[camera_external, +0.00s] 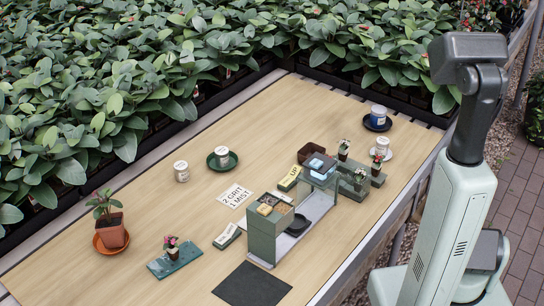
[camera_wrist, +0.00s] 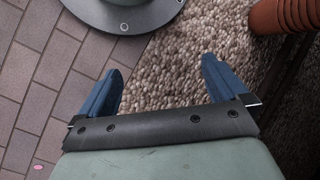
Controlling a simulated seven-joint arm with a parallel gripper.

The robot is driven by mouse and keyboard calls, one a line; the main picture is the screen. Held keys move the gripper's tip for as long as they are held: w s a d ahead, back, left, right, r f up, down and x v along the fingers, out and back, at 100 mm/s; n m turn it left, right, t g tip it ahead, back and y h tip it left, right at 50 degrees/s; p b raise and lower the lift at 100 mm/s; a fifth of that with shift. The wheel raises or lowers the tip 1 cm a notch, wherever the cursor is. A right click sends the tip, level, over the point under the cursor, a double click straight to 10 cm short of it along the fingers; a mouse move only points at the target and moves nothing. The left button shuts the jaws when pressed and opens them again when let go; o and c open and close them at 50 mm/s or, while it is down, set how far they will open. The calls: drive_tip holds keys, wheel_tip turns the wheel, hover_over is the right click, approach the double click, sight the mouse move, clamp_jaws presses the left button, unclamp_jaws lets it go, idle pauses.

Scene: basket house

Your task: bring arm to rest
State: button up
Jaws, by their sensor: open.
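My arm stands at the right of the external view, folded upright beside the table and clear of everything on it. My gripper is hidden in that view. In the wrist view my gripper (camera_wrist: 160,92) is open, with its two blue fingers wide apart and nothing between them. It points down over gravel and paving, with a round grey-green base plate (camera_wrist: 125,14) at the top.
The wooden table (camera_external: 130,235) holds a green station (camera_external: 270,228), a potted plant (camera_external: 111,232), several cups, a card (camera_external: 235,196) and a dark mat (camera_external: 251,286). Leafy plants (camera_external: 110,90) line its back. Terracotta pots (camera_wrist: 285,15) lie near the gripper.

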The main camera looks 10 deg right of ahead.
drive_tip(key=s+a+r+g+h, duration=0.2)
drive_tip(key=s+a+r, duration=0.3)
drive_tip(key=s, duration=0.4)
drive_tip(key=shift+s+a+h, duration=0.2)
drive_tip(key=shift+a+h, duration=0.1)
drive_tip(key=shift+h, duration=0.6)
drive_tip(key=shift+w, duration=0.1)
idle(0.4)
